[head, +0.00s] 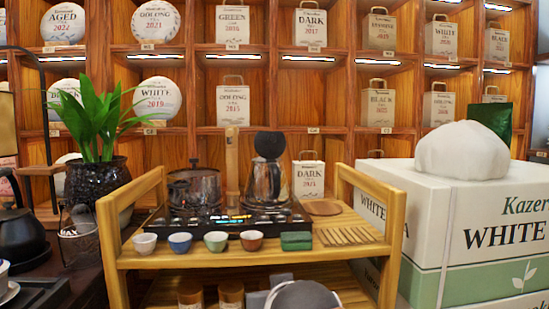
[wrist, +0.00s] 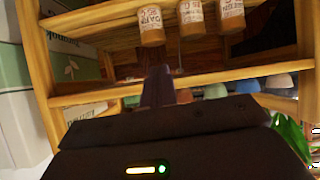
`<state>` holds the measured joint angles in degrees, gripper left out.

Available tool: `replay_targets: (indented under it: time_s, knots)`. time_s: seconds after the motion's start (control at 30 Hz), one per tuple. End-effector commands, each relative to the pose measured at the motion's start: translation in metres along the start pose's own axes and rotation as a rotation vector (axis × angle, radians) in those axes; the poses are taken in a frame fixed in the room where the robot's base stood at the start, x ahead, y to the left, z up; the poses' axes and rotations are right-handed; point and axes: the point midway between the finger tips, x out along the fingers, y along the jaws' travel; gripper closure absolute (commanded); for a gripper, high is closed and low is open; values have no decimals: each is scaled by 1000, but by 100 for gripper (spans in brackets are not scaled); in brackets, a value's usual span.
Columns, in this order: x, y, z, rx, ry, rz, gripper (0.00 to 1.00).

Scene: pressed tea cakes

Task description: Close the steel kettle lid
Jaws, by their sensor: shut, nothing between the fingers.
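The steel kettle (head: 267,184) stands on a dark tea stove on the wooden cart's top. Its dark round lid (head: 268,145) is tipped up above the kettle's mouth, so the kettle is open. My gripper (wrist: 158,80) is shut and empty in the wrist view. That view is turned upside down, and the fingers are in front of the cart's shelves, below the top's front edge, away from the kettle. The kettle is not clearly seen in the wrist view.
The wooden cart (head: 190,257) has raised side rails. Several small cups (head: 180,242) line its front edge, with a green block (head: 296,240) and a slatted wooden rest (head: 347,236) to the right. A glass pot (head: 195,188) stands left of the kettle. White boxes (head: 428,218) crowd the right.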

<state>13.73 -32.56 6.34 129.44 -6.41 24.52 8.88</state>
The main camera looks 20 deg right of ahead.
Motion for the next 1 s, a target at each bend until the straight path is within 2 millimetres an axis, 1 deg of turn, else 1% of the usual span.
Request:
replay_targets:
  time_s: [0.03,0.07,0.1,0.17,0.2,0.3,0.33,0.4,0.5,0.57,0.67,0.77,0.87,1.0]
  knots:
    - [24,11,-28,24,133,34,100]
    - [30,15,-51,35,218,44,100]
    - [37,21,-80,47,328,52,100]
    - [43,30,-121,59,490,51,100]
    - [44,36,-145,63,591,43,100]
    - [41,49,-193,62,813,9,100]
    - [38,52,-204,62,869,-4,100]
    - [33,59,-222,55,973,-33,100]
    - [24,64,-238,45,1071,-67,100]
    - [21,66,-244,41,1102,-78,100]
    - [20,66,-253,39,1121,-88,100]
    - [25,66,-264,40,1119,-87,100]
    - [33,65,-281,41,1119,-88,100]
    - [47,64,-310,44,1118,-89,100]
